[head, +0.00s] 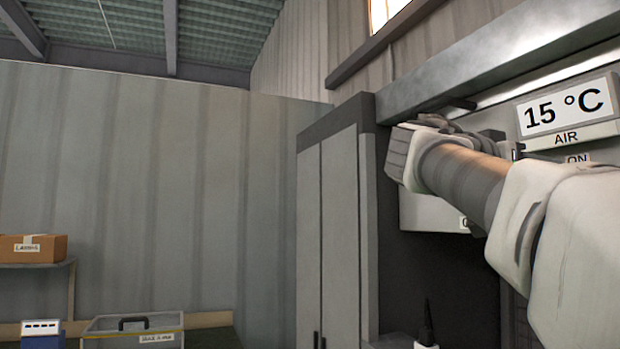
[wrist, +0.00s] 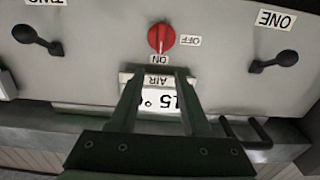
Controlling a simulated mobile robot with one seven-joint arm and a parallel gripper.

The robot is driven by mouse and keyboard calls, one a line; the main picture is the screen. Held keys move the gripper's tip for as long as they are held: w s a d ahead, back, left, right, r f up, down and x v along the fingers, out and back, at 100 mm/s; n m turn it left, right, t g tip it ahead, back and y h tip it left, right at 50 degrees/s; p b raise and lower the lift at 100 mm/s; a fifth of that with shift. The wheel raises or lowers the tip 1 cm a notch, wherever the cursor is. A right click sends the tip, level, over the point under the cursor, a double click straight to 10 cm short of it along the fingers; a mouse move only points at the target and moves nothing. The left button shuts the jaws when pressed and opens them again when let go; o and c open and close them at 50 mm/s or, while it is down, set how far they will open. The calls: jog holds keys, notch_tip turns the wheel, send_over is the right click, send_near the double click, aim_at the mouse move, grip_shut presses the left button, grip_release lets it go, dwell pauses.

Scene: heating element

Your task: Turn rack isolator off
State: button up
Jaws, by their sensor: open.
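A red rotary knob (wrist: 161,38) sits on a pale panel (wrist: 105,45) in the wrist view, which shows the panel upside down. Its grip lies in line with the ON label (wrist: 160,59); the OFF label (wrist: 189,41) is to its right. No label naming the rack isolator is readable. My gripper (wrist: 161,73) is open and empty, its two fingers apart, with their tips just below the knob in the picture. I cannot tell the gap in depth. In the head view my arm hides the knob.
Black levers stand either side of the knob, one at left (wrist: 37,40) and one by the ONE label (wrist: 272,62). A 15 °C display (head: 565,106) is on the panel. A tall grey cabinet (head: 335,230) stands left of my arm. A cardboard box (head: 33,248) is far left.

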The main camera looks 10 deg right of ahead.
jog(key=p+x, duration=0.4)
jog(key=x, duration=0.6)
jog(key=shift+d, duration=0.3)
grip_shut()
